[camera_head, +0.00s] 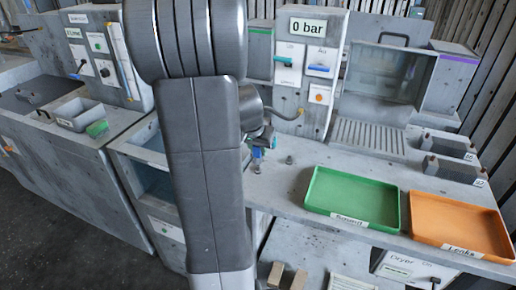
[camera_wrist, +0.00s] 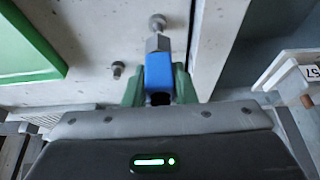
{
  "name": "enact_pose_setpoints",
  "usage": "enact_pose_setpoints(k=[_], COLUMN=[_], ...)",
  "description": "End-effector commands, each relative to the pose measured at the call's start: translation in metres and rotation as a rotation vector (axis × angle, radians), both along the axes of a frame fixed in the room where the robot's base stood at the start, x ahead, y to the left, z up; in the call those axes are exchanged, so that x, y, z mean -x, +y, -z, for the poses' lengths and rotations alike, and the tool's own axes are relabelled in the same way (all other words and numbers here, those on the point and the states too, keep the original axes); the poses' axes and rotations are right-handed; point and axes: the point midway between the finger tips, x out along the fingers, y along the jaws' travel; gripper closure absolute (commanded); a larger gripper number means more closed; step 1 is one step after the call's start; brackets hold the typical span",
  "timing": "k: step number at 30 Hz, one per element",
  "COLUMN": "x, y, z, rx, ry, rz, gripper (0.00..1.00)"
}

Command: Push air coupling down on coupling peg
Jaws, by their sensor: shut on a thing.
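The air coupling is a blue sleeve (camera_wrist: 158,76) with a grey metal end (camera_wrist: 158,43), seen in the wrist view. My gripper (camera_wrist: 159,88) has green fingers, one on each side of the blue sleeve, and is shut on it. A round grey peg head (camera_wrist: 157,21) shows just beyond the metal end; I cannot tell whether they touch. A second short peg (camera_wrist: 118,69) stands to the left, apart from the coupling. In the head view, my gripper (camera_head: 260,140) is partly hidden by my arm, with blue showing below it. A grey peg (camera_head: 289,159) stands to its right on the bench.
A green tray (camera_head: 315,203) labelled Sound and an orange tray (camera_head: 412,222) labelled Leaks lie to the right on the bench. Behind stands a panel reading 0 bar (camera_head: 309,26) with two switches, beside a clear-fronted chamber (camera_head: 385,80). Dark blocks (camera_head: 450,145) sit at the right.

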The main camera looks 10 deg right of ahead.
Motion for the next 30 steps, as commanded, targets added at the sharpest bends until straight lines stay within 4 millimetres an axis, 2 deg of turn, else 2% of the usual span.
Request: enact_pose_setpoints(k=[15, 30], x=[0.000, 0.000], y=[0.000, 0.000], z=[0.014, 0.015], rx=[0.001, 0.001], ry=[-0.001, -0.001], rz=[0.000, 0.000], gripper=[1.00, 1.00])
